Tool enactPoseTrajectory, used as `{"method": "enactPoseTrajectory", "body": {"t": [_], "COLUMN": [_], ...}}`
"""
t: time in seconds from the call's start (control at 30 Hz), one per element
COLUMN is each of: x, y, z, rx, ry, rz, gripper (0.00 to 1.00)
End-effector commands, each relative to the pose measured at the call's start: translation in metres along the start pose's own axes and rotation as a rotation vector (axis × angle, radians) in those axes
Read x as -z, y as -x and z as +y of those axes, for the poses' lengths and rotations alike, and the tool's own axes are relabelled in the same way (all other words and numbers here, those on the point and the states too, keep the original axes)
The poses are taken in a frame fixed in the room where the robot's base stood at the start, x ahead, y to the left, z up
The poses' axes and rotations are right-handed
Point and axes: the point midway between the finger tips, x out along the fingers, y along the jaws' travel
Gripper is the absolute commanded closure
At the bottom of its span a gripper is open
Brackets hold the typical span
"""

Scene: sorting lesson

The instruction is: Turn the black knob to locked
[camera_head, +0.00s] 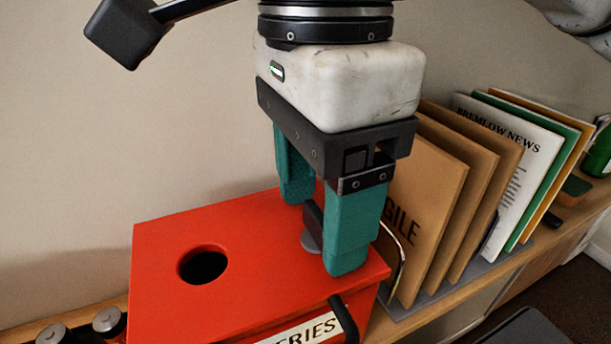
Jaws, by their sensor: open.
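A red box (165,265) with a round dark hole in its top stands on a wooden shelf. Its front carries a partly cut-off label (308,331) ending in "RIES". The black knob (313,217) is near the right end of the box top, over a grey round base (309,243). My gripper (320,230) points down over it, with its two teal fingers apart, one on either side of the knob. The nearer finger hides part of the knob. I cannot tell whether either finger touches it, nor read its lock position.
A rack (408,318) holding brown envelopes (428,190), a newspaper (520,160) and folders stands close to the right of my gripper. A black handle (345,318) sits at the box front. Battery-like cylinders (107,321) are at lower left. A wall is behind.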

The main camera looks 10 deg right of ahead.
Motion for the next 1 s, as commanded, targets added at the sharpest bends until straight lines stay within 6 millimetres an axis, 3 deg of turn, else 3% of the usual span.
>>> {"method": "enactPoseTrajectory", "body": {"t": [0.27,0.7,1.0], "x": [0.0,0.0,0.0], "y": [0.019,0.096,0.108], "z": [-0.001,-0.001,0.0], "rx": [0.002,0.002,0.0], "ry": [-0.001,-0.002,0.0], "rz": [0.001,0.001,0.0], "gripper": [0.32,0.32,0.32]}}
